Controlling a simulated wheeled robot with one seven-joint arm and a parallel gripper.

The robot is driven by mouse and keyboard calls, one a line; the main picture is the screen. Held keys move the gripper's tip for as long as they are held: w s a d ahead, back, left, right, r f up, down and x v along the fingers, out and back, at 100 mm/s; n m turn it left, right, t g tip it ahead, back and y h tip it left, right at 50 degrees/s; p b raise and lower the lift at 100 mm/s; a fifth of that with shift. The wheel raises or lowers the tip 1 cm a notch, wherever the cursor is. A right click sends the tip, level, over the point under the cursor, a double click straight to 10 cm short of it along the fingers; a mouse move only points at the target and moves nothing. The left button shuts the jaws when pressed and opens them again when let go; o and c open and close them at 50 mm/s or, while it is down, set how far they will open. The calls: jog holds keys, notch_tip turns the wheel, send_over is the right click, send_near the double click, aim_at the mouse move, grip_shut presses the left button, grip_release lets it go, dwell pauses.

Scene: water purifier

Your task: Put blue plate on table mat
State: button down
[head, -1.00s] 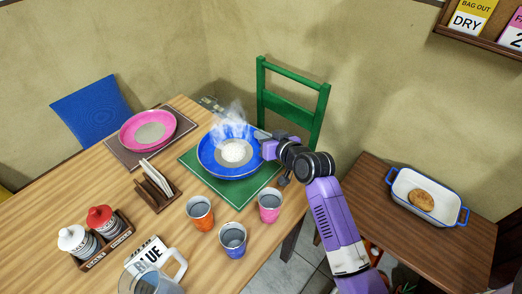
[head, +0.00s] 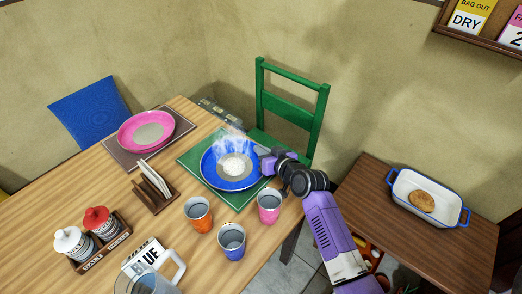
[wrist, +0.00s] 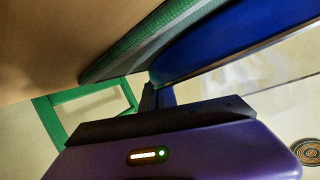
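The blue plate (head: 212,178) holds a steaming white heap of food (head: 233,165) and is over the green table mat (head: 238,201), roughly centred. In the wrist view the plate (wrist: 205,45) is very close to the mat (wrist: 140,48); I cannot tell whether it rests fully on it. My gripper (head: 267,163) is at the plate's right rim, shut on it. Its fingertips show at the rim in the wrist view (wrist: 150,96).
A pink plate (head: 128,134) on a brown mat (head: 178,137) is at the left. Orange (head: 198,215), blue (head: 232,241) and pink (head: 269,206) cups stand in front of the green mat. A napkin holder (head: 153,194) is left; a green chair (head: 291,110) stands behind.

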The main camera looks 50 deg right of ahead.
jog(key=c, duration=1.7)
grip_release()
jog(key=shift+r, duration=0.15)
jog(key=shift+s+a, duration=0.1)
jog(key=shift+s, duration=0.2)
jog(key=v, duration=1.1)
jog(key=shift+s+r, duration=0.1)
jog(key=shift+r, duration=0.1)
